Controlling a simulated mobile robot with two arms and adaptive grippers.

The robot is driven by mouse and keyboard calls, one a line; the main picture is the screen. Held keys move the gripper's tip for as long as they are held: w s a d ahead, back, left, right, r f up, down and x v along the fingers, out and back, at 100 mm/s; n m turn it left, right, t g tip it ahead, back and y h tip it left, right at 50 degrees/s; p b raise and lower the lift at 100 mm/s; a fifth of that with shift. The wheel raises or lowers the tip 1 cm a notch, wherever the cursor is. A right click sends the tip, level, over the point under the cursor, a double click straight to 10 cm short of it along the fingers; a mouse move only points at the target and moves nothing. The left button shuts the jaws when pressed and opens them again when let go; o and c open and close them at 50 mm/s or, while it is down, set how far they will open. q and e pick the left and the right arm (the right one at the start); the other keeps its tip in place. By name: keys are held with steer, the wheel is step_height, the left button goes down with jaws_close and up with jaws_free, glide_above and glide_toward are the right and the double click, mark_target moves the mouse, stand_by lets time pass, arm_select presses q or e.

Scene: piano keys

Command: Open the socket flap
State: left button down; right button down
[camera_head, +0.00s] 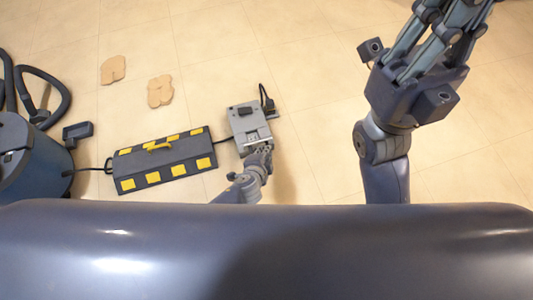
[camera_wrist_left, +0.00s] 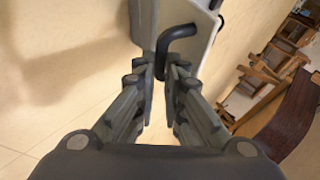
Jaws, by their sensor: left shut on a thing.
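A grey socket box (camera_head: 240,127) lies on the floor near the centre of the head view. My left gripper (camera_head: 262,151) is at its near edge. In the left wrist view, the fingers (camera_wrist_left: 165,75) are shut on a black bent handle (camera_wrist_left: 178,34), which reaches up to a pale grey panel (camera_wrist_left: 205,22). I cannot tell from this view whether that panel is the flap or the box wall. The flap's state is unclear. My right gripper (camera_head: 425,45) is raised at the upper right, away from the box, with its fingertips cut off by the frame.
A black and yellow floor block (camera_head: 162,160) is left of the box. A black cable and plug (camera_head: 267,101) are at the box's far right. A vacuum-like machine (camera_head: 30,160) with a hose stands at far left. Two tan flat pieces (camera_head: 160,91) (camera_head: 113,69) lie beyond.

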arm_select(q)
steer(key=shift+s+a+f, duration=0.1)
steer(key=shift+s+f, duration=0.4)
steer(key=shift+f, duration=0.3)
steer(key=c, duration=1.7)
jaws_free()
steer(key=shift+f, duration=0.2)
steer(key=shift+s+r, duration=0.1)
steer(key=shift+w+d+r+v, duration=0.1)
steer(key=shift+w+r+v, duration=0.05)
steer(key=shift+v, duration=1.05)
steer(key=shift+w+d+r+v, duration=0.1)
steer(key=shift+r+v, duration=0.1)
steer(key=shift+v, duration=1)
steer(key=shift+w+r+v, duration=0.15)
steer(key=shift+v, duration=1.05)
